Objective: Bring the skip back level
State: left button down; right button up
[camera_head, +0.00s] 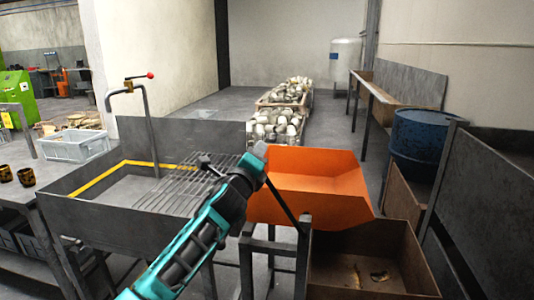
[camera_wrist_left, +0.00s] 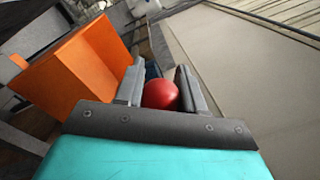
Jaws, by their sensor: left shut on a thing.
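The orange skip (camera_head: 312,185) stands right of centre in the head view, on a dark grey stand (camera_head: 272,245). It looks tilted, its open lip low at the front right above a rusty bin. It also shows in the left wrist view (camera_wrist_left: 75,75). A dark lever bar (camera_head: 284,204) runs along the skip's left side up to my left gripper (camera_head: 260,152). In the left wrist view a red ball knob (camera_wrist_left: 160,95) sits between the two jaws, and the gripper is shut on it. The gripper hides the knob in the head view. My right gripper is not in view.
The rusty bin (camera_head: 365,256) below the skip holds small scraps. A blue drum (camera_head: 418,135) stands right. Crates of pale pieces (camera_head: 275,135) stand behind, with open floor around them.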

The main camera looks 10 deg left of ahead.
pick_arm(q)
jog(key=shift+a+f+n, duration=0.1)
jog(key=shift+a+n, duration=0.2)
jog(key=shift+a, duration=0.1)
jog(key=shift+w+a+f, duration=0.1)
jog(key=shift+f, duration=0.05)
jog(key=c, duration=1.1)
grip_release()
jog(key=o, duration=0.4)
jog(key=shift+a, duration=0.2)
jog(key=shift+d, duration=0.1)
jog(key=shift+d, duration=0.15)
jog(key=shift+s, duration=0.25)
jog(key=s+f, duration=0.1)
jog(key=s, duration=1.1)
jog(key=shift+s+a, duration=0.25)
jog(key=shift+a, duration=0.1)
jog(key=shift+f, duration=0.2)
